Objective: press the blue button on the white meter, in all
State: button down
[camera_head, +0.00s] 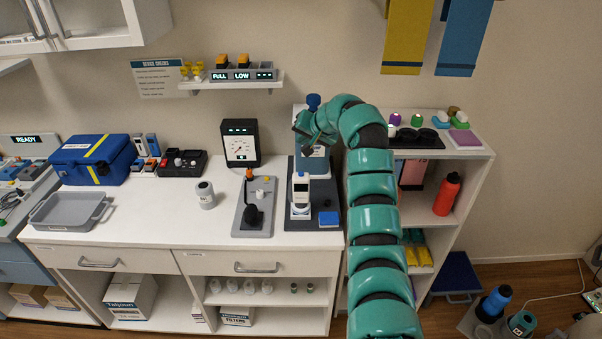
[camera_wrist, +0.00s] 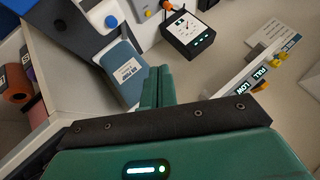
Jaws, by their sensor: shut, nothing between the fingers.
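The white meter (camera_head: 300,208) stands on the dark base of a blue-grey unit on the counter, with a small dark screen on its upper part. I cannot make out its blue button for certain in the head view. In the wrist view a small round blue spot (camera_wrist: 112,21) shows at the upper left, on or near a pale part; I cannot tell if it is the button. My gripper (camera_wrist: 157,85) is shut and empty; in the head view it (camera_head: 308,132) is above and behind the meter, apart from it, in front of the blue-grey unit (camera_wrist: 125,72).
A black dial box (camera_head: 240,143) and a grey plate with a lever (camera_head: 253,210) stand to the left of the meter. A wall shelf (camera_head: 240,84) is at the upper left, and a shelf unit (camera_head: 470,153) is at the right.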

jog(key=shift+f, duration=0.1)
send_over(303, 177)
notch_tip(303, 177, down, 8)
jog(key=shift+r+b, duration=0.2)
jog(key=shift+b, duration=0.15)
jog(key=shift+f, duration=0.45)
dwell(1.6)
jog(key=shift+f+b, duration=0.45)
jog(key=shift+b, duration=0.1)
jog(key=shift+f+b, duration=0.3)
jog(key=shift+f, duration=0.2)
dwell(0.5)
jog(key=shift+r, duration=0.9)
